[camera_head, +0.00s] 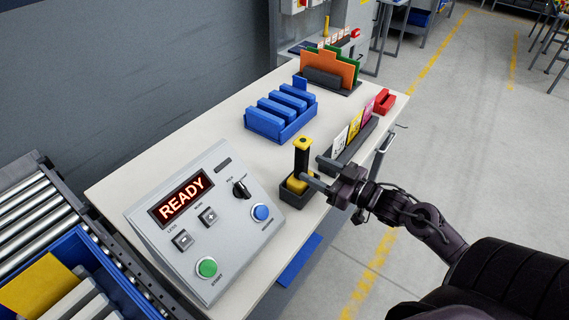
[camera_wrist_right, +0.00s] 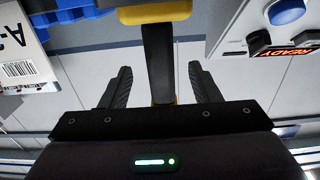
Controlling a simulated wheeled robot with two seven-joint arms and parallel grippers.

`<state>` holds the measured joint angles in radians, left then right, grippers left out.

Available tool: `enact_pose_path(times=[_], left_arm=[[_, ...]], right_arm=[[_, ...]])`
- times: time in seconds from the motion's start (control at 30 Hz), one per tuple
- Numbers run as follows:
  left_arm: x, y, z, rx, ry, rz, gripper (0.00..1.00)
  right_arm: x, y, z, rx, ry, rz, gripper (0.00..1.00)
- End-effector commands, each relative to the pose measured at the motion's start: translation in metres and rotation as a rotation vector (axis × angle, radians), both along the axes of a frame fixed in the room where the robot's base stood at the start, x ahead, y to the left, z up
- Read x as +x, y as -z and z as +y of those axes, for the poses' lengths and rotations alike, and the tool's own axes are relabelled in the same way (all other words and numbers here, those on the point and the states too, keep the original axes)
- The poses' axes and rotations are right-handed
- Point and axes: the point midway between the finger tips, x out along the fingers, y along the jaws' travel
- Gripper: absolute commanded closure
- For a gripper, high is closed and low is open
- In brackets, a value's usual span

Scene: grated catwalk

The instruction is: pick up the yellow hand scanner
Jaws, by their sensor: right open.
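The yellow hand scanner (camera_head: 302,147) stands upright in a small dark holder (camera_head: 297,203) at the table's front edge, right of the control panel. It has a black handle, a yellow top and a yellow lower part. My right gripper (camera_head: 316,185) is at the scanner's right side, low on the handle. In the right wrist view the black handle (camera_wrist_right: 158,50) lies between the two open fingers of the right gripper (camera_wrist_right: 160,80), with gaps on both sides. I cannot see my left gripper.
The grey READY control panel (camera_head: 200,220) stands left of the scanner. A card rack (camera_head: 350,140) is close behind my right gripper. A blue tray (camera_head: 280,120), an orange and green file stand (camera_head: 330,75) and a red box (camera_head: 384,101) are farther back. A roller conveyor (camera_head: 30,215) is at left.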

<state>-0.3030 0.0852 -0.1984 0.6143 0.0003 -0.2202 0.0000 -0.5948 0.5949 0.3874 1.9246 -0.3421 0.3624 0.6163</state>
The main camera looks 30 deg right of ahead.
Motion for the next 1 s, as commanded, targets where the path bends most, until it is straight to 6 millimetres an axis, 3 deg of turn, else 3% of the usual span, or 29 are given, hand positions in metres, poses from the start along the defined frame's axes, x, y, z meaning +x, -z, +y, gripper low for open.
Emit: enact_pose_path(times=[0.17,0.43,0.6,0.93,1.0], left_arm=[[0.019,-0.006,0.007,0.008,-0.001,-0.026,0.21],[-0.006,-0.016,-0.009,-0.012,-0.001,0.008,0.21],[-0.005,-0.021,-0.013,-0.016,0.001,0.007,0.21],[0.011,-0.022,-0.008,-0.011,0.001,-0.016,0.21],[0.011,-0.022,-0.007,-0.010,0.000,-0.016,0.21]], right_arm=[[0.016,-0.006,0.008,0.002,-0.008,-0.009,0.44],[0.044,-0.010,0.019,0.002,-0.006,-0.009,0.44],[0.064,-0.008,0.027,0.000,-0.005,-0.009,0.44],[0.071,-0.005,0.030,-0.001,-0.004,-0.006,0.44],[0.070,-0.005,0.030,-0.001,-0.004,-0.006,0.50]])
